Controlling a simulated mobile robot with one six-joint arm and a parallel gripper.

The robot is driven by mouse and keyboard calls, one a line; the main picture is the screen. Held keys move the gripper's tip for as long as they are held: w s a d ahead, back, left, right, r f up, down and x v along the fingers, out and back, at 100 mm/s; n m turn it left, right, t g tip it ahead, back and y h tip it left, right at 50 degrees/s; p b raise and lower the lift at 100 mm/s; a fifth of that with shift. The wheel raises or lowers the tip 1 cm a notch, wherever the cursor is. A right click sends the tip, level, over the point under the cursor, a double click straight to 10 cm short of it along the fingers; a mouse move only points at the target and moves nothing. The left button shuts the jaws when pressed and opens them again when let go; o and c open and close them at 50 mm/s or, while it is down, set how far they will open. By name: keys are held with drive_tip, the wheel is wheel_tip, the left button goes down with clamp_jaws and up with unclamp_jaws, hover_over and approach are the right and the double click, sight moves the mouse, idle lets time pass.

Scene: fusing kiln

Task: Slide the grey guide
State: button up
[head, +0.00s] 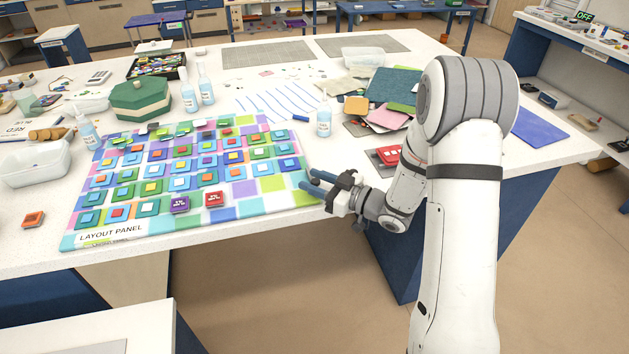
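No part that I can clearly tell as the grey guide stands out in the head view. The layout panel (110,238) lies on the white table, covered with rows of small coloured stacked squares. My gripper (311,181) is at the panel's right edge, low near the table's front. Its two blue-tipped fingers stand apart with a gap, and I see nothing between them. Whether the fingers touch the panel cannot be told.
A red-topped block (388,155) sits just behind my gripper. Bottles, a green box (140,100), a clear tub (35,162) and coloured sheets (392,88) crowd the table (270,235). A bare strip runs along its front edge.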

drive_tip(key=shift+c, duration=0.5)
clamp_jaws()
drive_tip(key=shift+a, duration=0.15)
